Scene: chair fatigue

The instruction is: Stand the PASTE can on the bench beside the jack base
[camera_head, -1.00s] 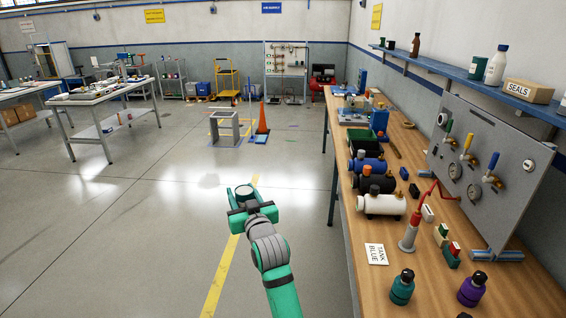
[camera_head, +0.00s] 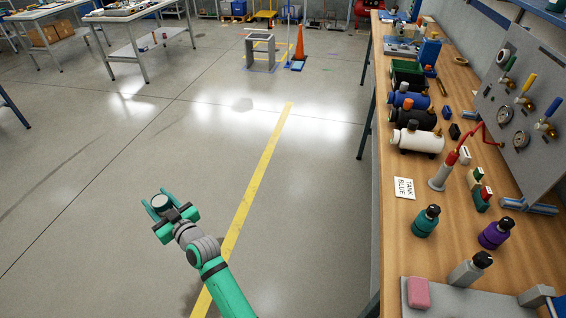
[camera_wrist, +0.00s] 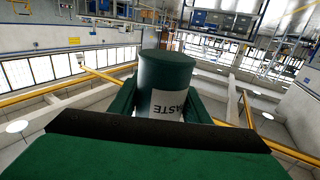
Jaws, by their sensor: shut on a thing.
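My gripper (camera_head: 160,204) is shut on the dark green PASTE can (camera_wrist: 165,72) and holds it over open floor, left of the bench. In the wrist view the can sits between the green fingers, and its white label with "PASTE" partly shows. The wooden bench (camera_head: 398,240) runs along the right. A grey cylinder with a red top and a red arm (camera_head: 440,176) stands on it; I cannot tell whether this is the jack base.
Teal (camera_head: 425,221), purple (camera_head: 495,234) and grey (camera_head: 469,269) bottles stand on the near bench. A TANK BLUE card (camera_head: 404,188) lies behind them, with a white tank (camera_head: 417,141) farther back. A pink block (camera_head: 418,292) rests on a grey plate. Bare wood shows between these things.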

